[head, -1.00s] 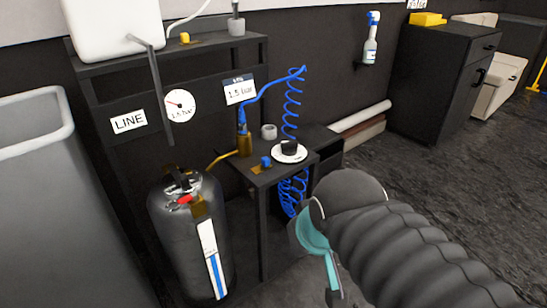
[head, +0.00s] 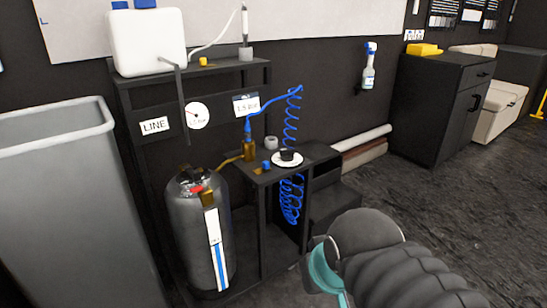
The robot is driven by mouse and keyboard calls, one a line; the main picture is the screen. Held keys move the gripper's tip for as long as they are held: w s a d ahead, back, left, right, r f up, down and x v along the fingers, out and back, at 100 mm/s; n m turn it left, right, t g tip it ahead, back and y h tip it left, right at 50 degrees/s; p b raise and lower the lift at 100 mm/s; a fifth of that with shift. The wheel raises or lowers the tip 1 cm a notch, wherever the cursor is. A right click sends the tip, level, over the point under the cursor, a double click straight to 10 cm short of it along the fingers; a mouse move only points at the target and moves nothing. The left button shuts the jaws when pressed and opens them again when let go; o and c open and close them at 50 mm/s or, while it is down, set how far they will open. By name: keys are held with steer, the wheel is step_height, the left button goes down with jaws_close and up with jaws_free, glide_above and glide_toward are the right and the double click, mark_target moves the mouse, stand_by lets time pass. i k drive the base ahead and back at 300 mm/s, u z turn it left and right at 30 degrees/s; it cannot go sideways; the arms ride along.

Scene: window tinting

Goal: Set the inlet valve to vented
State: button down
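A black knob on a round white dial (head: 288,158) sits on the small black stand, right of a brass fitting (head: 249,150). A small blue knob (head: 266,165) is just left of the dial. No label naming the inlet valve is readable, and I cannot tell which way the black knob points. A dark pressure tank (head: 198,235) with a red lever (head: 197,189) on top stands left of the stand. My arm enters at the lower right, in front of the stand and apart from it. My gripper's fingers do not show.
A round gauge (head: 196,116) and a LINE label (head: 155,126) are on the rack behind. A coiled blue hose (head: 291,195) hangs beside the stand. A grey bin (head: 70,200) is at left. Open floor (head: 450,220) lies at right, before a black cabinet (head: 435,110).

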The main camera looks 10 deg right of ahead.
mark_target(266, 164)
steer(key=u, duration=0.3)
steer(key=i, duration=1.1)
steer(key=z, duration=0.25)
